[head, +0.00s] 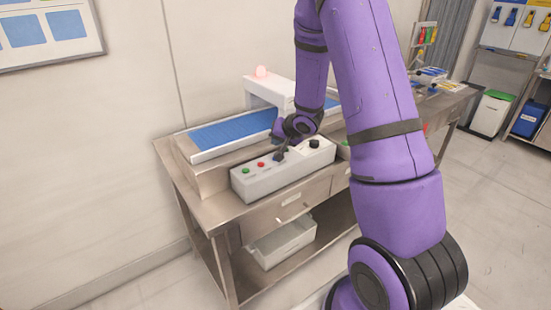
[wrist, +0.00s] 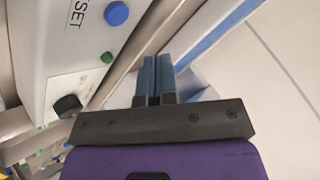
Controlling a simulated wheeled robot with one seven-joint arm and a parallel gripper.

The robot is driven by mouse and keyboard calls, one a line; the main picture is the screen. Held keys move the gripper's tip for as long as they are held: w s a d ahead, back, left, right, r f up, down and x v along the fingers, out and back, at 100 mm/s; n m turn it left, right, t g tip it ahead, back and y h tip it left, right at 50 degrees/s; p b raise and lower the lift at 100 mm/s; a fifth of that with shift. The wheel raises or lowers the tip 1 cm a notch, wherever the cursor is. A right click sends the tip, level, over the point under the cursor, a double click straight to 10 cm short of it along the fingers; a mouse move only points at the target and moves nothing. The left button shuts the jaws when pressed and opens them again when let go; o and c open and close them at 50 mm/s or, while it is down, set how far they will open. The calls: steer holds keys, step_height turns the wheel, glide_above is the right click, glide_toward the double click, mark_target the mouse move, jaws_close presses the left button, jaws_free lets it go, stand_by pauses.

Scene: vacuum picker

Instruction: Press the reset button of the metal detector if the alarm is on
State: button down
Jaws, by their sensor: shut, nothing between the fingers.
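The metal detector (head: 268,92) is a white arch over a blue conveyor belt, and its red alarm lamp (head: 261,72) glows on top. In front of it a white control box (head: 262,184) carries a green button (head: 245,170), a red button (head: 261,164) and a black knob (head: 314,143). The wrist view shows a blue button (wrist: 116,13) beside lettering that reads "SET" where visible; my gripper seems to hide this button in the head view. My gripper (head: 279,156) is shut and empty over the box. Its fingers (wrist: 157,60) appear apart from the blue button in the wrist view.
The blue belt (head: 225,132) runs along the wall on a steel table (head: 215,209). A white bin (head: 283,243) sits on its lower shelf. Small items lie at the table's right end. A green-lidded bin (head: 492,113) stands at the back right. The left floor is clear.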

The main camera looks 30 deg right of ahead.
steer(key=shift+f, duration=1.55)
steer(key=shift+f, duration=0.1)
stand_by(0.8)
steer(key=shift+f, duration=0.3)
steer(key=shift+f, duration=0.4)
stand_by(0.7)
steer(key=shift+r, duration=0.85)
steer(key=shift+r, duration=0.1)
steer(key=shift+r, duration=2.4)
